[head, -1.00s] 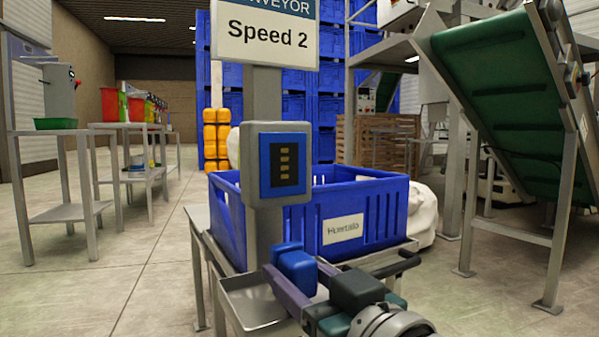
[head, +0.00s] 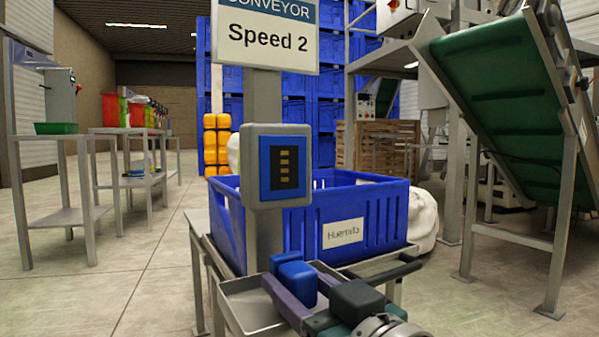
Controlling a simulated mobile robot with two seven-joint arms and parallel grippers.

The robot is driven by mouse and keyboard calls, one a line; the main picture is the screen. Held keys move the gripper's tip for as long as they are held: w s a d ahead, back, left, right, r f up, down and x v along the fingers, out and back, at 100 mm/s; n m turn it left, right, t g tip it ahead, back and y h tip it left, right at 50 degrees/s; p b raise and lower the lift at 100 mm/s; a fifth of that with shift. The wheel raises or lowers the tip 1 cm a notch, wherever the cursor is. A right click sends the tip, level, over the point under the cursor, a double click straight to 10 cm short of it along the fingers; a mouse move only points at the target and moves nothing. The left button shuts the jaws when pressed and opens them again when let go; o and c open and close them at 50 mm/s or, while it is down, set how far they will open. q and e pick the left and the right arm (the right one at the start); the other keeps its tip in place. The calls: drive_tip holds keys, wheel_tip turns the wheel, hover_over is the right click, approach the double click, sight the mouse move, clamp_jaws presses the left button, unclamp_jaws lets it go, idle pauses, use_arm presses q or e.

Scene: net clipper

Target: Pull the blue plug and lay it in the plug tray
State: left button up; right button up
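The blue plug (head: 297,281) is a small blue block between the fingers of my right gripper (head: 297,290), at the bottom centre of the head view. The gripper appears shut on it. The metal plug tray (head: 240,308) is a shallow grey tray on the post's near side. The plug is over or beside its right part; I cannot tell if it touches the tray. The grey control box (head: 277,137) on the post shows a blue plate with a black slotted panel (head: 285,168) and no plug in it. My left gripper is out of view.
A blue crate (head: 385,225) labelled Huertalia stands on a metal stand right behind the post. A sign (head: 266,38) reads Speed 2. A green conveyor (head: 495,80) is at the right. Tables (head: 70,215) stand at the left, with open floor between.

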drive_tip(key=o, duration=0.5)
drive_tip(key=shift+s+d+r+p, duration=0.15)
drive_tip(key=shift+s+d+p, duration=0.2)
drive_tip(key=shift+p, duration=0.2)
drive_tip(key=p+v, duration=0.8)
drive_tip(key=v, duration=1)
